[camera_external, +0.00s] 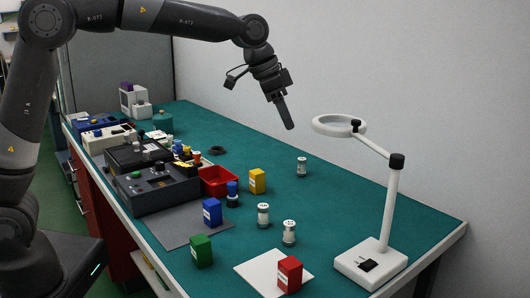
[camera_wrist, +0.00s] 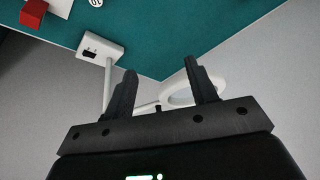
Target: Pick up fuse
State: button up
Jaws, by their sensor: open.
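My gripper (camera_external: 287,122) is raised above the bench, left of the lamp ring. Its two fingers show apart and empty in the wrist view (camera_wrist: 160,82). I cannot tell for sure which thing is the fuse. White cylinders with dark marks stand upright on the green mat: one in the middle (camera_external: 263,215), one nearer the front (camera_external: 289,232) and one farther back (camera_external: 302,167). A round white end with dark marks (camera_wrist: 96,3) shows at the top edge of the wrist view. My gripper touches none of them.
A white magnifier lamp (camera_external: 393,200) stands at right, its ring close to my gripper. Red (camera_external: 290,274), green (camera_external: 202,250), blue (camera_external: 212,211) and yellow (camera_external: 257,181) boxes stand around the cylinders. Dark equipment (camera_external: 155,190) and a red bin (camera_external: 218,180) lie left.

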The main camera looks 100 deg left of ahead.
jog(key=w+a+f, duration=0.2)
jog(key=a+f, duration=0.4)
jog(key=a, duration=0.7)
jog(key=n, duration=0.2)
send_near(300, 159)
jog(key=x, duration=0.7)
jog(key=shift+w+a, duration=0.1)
jog(key=shift+a, duration=0.25)
jog(key=x, duration=0.5)
jog(key=shift+d, duration=0.2)
jog(key=c, duration=1.1)
